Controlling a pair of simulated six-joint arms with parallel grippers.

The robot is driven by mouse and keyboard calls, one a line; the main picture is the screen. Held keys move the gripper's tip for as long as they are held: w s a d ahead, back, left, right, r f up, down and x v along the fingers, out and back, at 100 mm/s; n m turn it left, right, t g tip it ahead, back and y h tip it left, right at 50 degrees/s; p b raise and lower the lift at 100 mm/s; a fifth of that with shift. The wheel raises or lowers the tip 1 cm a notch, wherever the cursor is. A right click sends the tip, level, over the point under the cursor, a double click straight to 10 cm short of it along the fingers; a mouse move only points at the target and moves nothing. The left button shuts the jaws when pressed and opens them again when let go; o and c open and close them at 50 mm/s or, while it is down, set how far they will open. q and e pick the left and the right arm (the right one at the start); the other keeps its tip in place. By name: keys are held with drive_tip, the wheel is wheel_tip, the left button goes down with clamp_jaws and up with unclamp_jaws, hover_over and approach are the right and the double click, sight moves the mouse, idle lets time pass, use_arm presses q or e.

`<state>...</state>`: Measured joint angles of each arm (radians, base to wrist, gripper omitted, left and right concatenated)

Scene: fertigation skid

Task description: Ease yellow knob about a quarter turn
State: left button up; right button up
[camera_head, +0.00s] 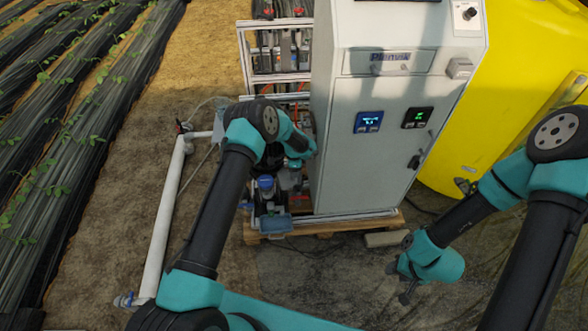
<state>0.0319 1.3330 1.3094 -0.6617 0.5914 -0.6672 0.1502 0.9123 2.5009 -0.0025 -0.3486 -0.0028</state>
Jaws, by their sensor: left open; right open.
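I cannot make out the yellow knob; the skid's pipework beside the grey cabinet (345,150) is partly covered by my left wrist. My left gripper (296,165) is at the cabinet's left side, above the pumps and fittings. It is mostly hidden by my own wrist, and its fingertips and any contact do not show. My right gripper (404,289) is open and empty, low over the dark ground at the right, apart from the cabinet.
The cabinet front has a blue display (368,122), a green display (416,117) and a door handle (417,160). A blue-capped pump unit (267,188) stands on the wooden pallet (325,230). A white pipe (163,220) runs at left. A yellow tank (520,60) stands at right.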

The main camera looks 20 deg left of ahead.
use_arm(q)
drive_tip(key=c, duration=0.9)
